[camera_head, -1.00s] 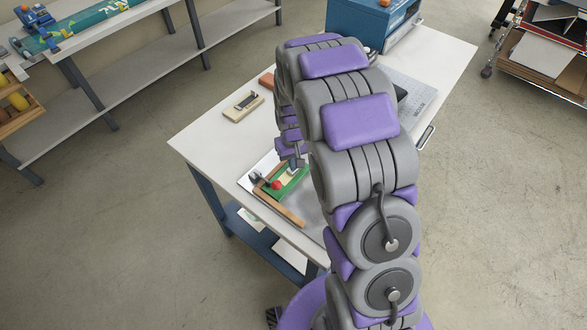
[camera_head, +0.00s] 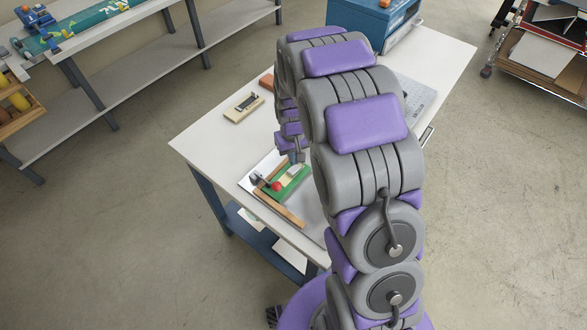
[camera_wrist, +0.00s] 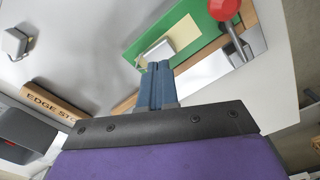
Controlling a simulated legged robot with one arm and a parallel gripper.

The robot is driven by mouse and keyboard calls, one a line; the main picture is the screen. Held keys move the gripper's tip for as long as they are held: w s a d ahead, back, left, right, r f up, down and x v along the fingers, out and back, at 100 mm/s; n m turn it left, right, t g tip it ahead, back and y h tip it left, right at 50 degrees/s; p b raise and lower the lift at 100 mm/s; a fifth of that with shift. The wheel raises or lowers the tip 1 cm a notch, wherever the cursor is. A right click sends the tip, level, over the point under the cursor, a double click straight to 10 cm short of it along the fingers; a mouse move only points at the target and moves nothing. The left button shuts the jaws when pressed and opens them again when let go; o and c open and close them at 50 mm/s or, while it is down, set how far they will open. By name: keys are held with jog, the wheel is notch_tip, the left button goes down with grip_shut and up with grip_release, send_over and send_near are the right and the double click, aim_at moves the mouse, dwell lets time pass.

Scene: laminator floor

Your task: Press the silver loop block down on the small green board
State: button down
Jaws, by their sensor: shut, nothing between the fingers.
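The small green board (camera_head: 284,186) lies on the worktable, framed by wood strips. It also shows in the wrist view (camera_wrist: 196,28). The silver loop block (camera_wrist: 158,50) sits on a cream patch at one end of the board; it shows small and pale in the head view (camera_head: 294,170). I cannot tell how firmly it is seated. My gripper (camera_wrist: 157,66) is shut and empty, its fingertips overlapping the block's near edge in the wrist view. In the head view my gripper (camera_head: 297,158) appears above the block, apart from it.
A red ball knob (camera_wrist: 223,9) on a metal lever stands over the board. A wood bar marked EDGE STOP (camera_wrist: 54,103) lies nearby. The white table (camera_head: 215,150) also bears a small wooden piece (camera_head: 243,108) and a blue machine (camera_head: 365,20). Table space left of the board is clear.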

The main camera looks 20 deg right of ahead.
aim_at(294, 170)
jog(key=shift+r+p, duration=0.7)
jog(key=shift+r, duration=1.2)
jog(key=s+r, duration=1.2)
jog(key=s, duration=0.4)
jog(key=s+r+m+g, duration=0.1)
jog(key=s+r, duration=0.3)
jog(key=s, duration=1.4)
jog(key=shift+s+a+r+g, duration=0.2)
jog(key=shift+s+a+g, duration=0.05)
jog(key=shift+a+g, duration=0.15)
jog(key=c, duration=1.8)
grip_release()
